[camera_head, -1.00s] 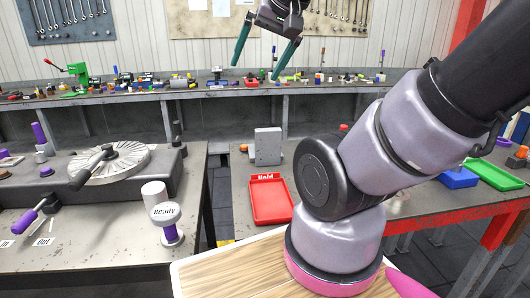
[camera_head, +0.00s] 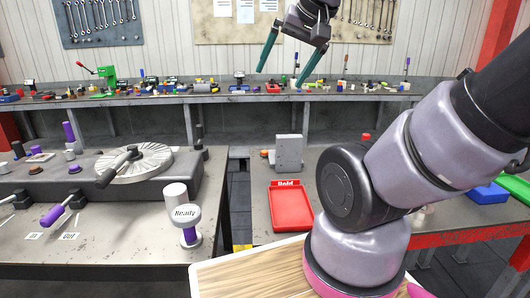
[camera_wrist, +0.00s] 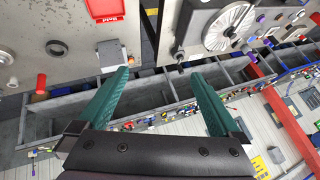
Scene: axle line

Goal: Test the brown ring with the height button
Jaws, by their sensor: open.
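A small brown round piece (camera_head: 36,170), possibly the brown ring, sits at the far left of the left bench in the head view. It is too small to tell its shape. No height button can be made out for certain; a small red piece (camera_head: 366,137) stands at the back of the right bench. My gripper (camera_head: 285,68) is open and empty, high up before the back wall, far from the brown piece. In the wrist view its two green fingers (camera_wrist: 160,85) are spread with nothing between them.
The left bench holds a machine with a slotted disc (camera_head: 136,163), a "Ready" post (camera_head: 186,215) and purple-handled levers (camera_head: 54,214). The right bench has a red "Hold" tray (camera_head: 291,210) and a grey upright block (camera_head: 289,152). A gap separates the benches. A cluttered shelf runs behind.

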